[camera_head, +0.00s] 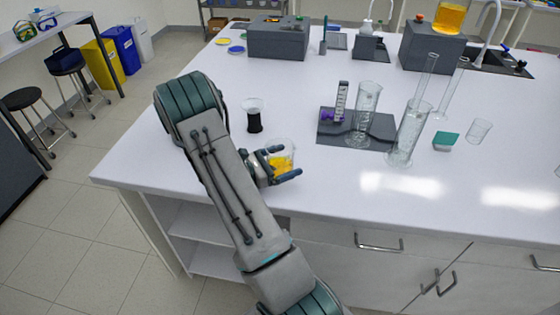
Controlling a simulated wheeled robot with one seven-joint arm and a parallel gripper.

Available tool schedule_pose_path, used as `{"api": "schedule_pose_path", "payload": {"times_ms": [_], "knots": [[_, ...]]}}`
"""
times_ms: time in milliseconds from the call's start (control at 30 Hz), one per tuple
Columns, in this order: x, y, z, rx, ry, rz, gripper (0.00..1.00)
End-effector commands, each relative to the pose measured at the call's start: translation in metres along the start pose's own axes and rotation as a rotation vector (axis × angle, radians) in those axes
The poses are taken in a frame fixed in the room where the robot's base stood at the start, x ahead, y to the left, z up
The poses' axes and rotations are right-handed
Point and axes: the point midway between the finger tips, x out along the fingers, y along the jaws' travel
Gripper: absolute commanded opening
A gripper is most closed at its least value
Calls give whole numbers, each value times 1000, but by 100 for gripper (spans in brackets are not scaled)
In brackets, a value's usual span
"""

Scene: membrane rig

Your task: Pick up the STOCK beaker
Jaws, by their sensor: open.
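A clear glass beaker (283,157) with yellow-orange liquid stands on the white bench near its front edge. I can read no STOCK label on it. My gripper (285,162) is open at this beaker, with one blue-grey fingertip near its far side and the other in front of it. The fingers and wrist hide part of the glass. I cannot tell whether the fingers touch it.
A dark cup with a clear funnel-like top (254,117) stands left of the beaker. To the right, a dark mat (333,137) holds glassware, with tall cylinders (409,132) and a small empty beaker (478,131) beyond. The bench front right of my gripper is clear.

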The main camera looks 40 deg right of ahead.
Motion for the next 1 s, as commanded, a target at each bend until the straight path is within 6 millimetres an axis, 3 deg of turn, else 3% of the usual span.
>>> {"api": "schedule_pose_path", "payload": {"times_ms": [67, 267, 700, 1000], "knots": [[0, 0, 0, 0, 0, 0, 96], [0, 0, 0, 0, 0, 0, 41], [-1, 0, 3, 1, -1, 0, 39], [-1, 0, 18, 3, -1, 0, 40]]}}
